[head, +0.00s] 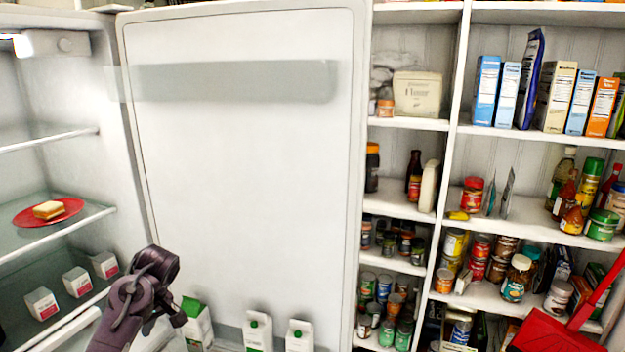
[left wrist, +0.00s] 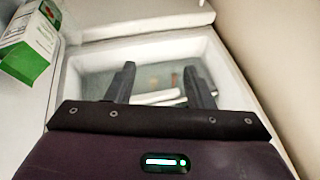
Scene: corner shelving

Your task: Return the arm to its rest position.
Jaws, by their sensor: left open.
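My left arm (head: 150,285) comes in from the lower left in the head view, bent at a dark purple joint in front of the open fridge. In the left wrist view my left gripper (left wrist: 160,75) has its two dark fingers apart, with nothing held between them. Beyond the fingers is a white-rimmed, box-like space with a greyish bottom; what lies in it is blurred. My right gripper is in neither view.
The open fridge door (head: 245,170) holds white cartons (head: 258,332) low down; one green-and-white carton (left wrist: 30,45) is close to the gripper's left. A red plate (head: 22,215) with a sandwich (head: 48,210) is on a fridge shelf. A red dustpan-like object (head: 550,335) is at lower right.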

